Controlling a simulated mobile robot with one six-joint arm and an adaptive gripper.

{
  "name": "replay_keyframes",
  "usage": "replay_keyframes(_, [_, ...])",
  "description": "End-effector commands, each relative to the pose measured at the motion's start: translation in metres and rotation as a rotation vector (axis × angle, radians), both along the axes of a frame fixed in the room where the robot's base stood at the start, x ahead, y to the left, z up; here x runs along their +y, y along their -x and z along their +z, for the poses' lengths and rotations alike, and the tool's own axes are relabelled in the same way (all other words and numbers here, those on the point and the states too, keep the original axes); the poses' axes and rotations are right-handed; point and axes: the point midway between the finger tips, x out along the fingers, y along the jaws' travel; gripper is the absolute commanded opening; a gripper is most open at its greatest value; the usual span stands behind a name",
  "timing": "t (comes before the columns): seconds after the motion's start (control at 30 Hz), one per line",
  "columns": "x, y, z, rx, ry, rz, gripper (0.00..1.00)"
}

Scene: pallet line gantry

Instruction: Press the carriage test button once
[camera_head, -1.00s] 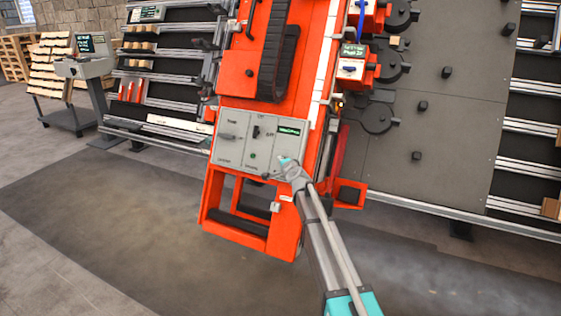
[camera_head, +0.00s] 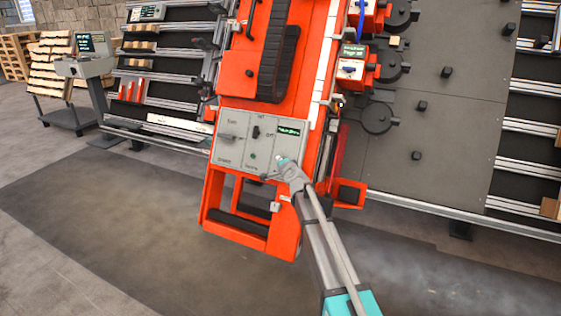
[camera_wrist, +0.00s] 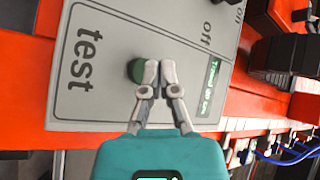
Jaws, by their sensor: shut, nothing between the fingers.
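The green test button (camera_wrist: 135,70) sits on the grey control panel (camera_wrist: 110,100), beside the printed word "test".
A small lit display (camera_head: 289,130) and a black rotary switch (camera_head: 256,132) are on the same panel. The panel is mounted on the orange carriage (camera_head: 290,225), with an open frame below. Red boxes (camera_head: 352,70) stand at upper right. Floor in front is clear.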

Motion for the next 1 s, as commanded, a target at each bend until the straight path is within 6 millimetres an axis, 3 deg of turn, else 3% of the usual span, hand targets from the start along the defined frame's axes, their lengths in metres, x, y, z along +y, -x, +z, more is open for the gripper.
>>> replay_keyframes(1.0, [0.015,0.042,0.024,0.0,0.001,0.0,0.0])
